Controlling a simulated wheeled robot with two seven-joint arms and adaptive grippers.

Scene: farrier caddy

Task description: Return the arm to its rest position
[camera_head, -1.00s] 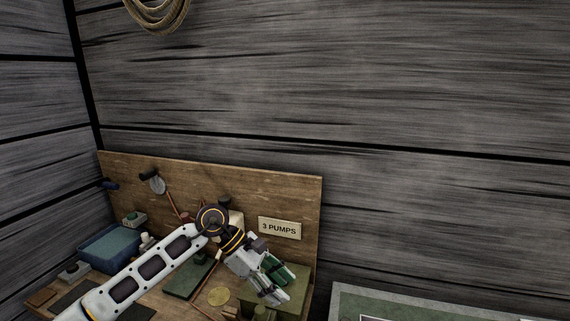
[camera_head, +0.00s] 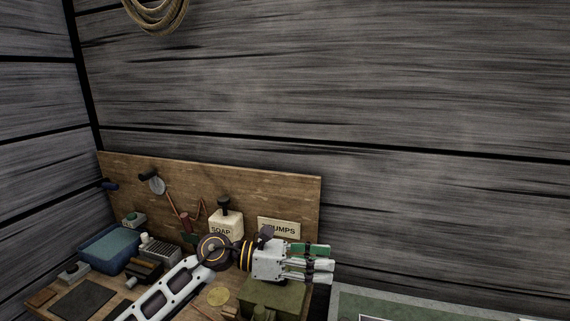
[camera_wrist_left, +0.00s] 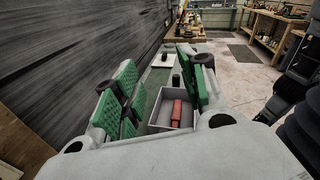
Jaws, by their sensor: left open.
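My left arm reaches in from the lower left in the head view. My left gripper (camera_head: 318,264) is open and points right, in front of the lower right part of the wooden backboard and over a green box (camera_head: 272,294). In the left wrist view, its green-padded fingers (camera_wrist_left: 160,95) stand apart with nothing held between them. Beyond them show a grey open tray (camera_wrist_left: 190,112) with a red block (camera_wrist_left: 176,112) in it and a dark cylinder (camera_wrist_left: 176,82). My right gripper is not in view.
A white soap bottle (camera_head: 225,226) with a dark pump stands by the backboard (camera_head: 130,172). The pumps sign (camera_head: 280,228) is partly covered by my gripper. A green-topped table (camera_head: 400,306) is at lower right.

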